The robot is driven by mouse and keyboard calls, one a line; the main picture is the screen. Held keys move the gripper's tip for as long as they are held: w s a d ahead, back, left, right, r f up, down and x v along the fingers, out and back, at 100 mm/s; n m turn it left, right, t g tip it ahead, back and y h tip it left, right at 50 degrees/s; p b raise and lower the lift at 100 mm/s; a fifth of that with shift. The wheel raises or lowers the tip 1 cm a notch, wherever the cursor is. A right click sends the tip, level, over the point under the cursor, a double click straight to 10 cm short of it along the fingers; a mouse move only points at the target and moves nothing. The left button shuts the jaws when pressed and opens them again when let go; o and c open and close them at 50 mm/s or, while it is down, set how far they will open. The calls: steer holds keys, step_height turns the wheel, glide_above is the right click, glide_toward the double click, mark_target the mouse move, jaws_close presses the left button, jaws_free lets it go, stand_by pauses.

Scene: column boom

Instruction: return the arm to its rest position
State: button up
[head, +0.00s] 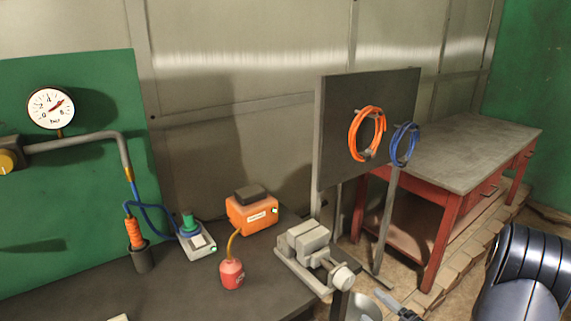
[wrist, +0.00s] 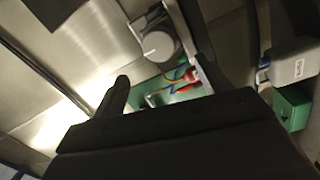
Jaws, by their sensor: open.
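My gripper (wrist: 162,69) shows in the wrist view as two dark fingers, spread apart with nothing held between them. The dark palm fills the lower part of that view. In the head view, a dark, ribbed, shiny part of my arm (head: 520,280) stands at the lower right. The fingers cannot be clearly made out in the head view. The arm's full pose is hidden.
A grey vise (head: 308,250) sits on the dark bench's right end, near an orange box (head: 252,214) and a red bottle (head: 232,275). A black board (head: 340,130) carries orange and blue hose coils. A red workbench (head: 450,150) stands behind at right.

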mark_target(349, 284)
steer(key=p+x, duration=0.1)
steer(key=x, duration=0.8)
steer(key=shift+w+a+r+p, duration=0.2)
steer(key=shift+w+a+p, duration=0.1)
steer(key=shift+p, duration=0.1)
steer(key=shift+f+n+b, duration=0.4)
steer(key=shift+n+b, duration=0.1)
steer(key=shift+b, duration=0.25)
steer(key=n+b, duration=0.4)
steer(key=n, duration=0.1)
steer(key=shift+d+y, duration=0.15)
steer(key=shift+y, duration=0.25)
steer(key=n+b, duration=0.4)
steer(key=n, duration=0.1)
steer(key=shift+g+b, duration=0.3)
steer(key=shift+b, duration=0.05)
steer(key=n+b, duration=0.4)
steer(key=n, duration=0.1)
steer(key=shift+d, duration=0.1)
steer(key=n+b, duration=0.3)
steer(key=shift+n+b, duration=0.35)
steer(key=shift+n, duration=0.05)
steer(key=n+b, duration=0.2)
steer(key=shift+w+r+n+g, duration=0.1)
steer(key=shift+n+g, duration=0.2)
steer(key=shift+g, duration=0.1)
steer(key=shift+r, duration=0.1)
steer(key=shift+r+n, duration=0.1)
steer(key=shift+n, duration=0.2)
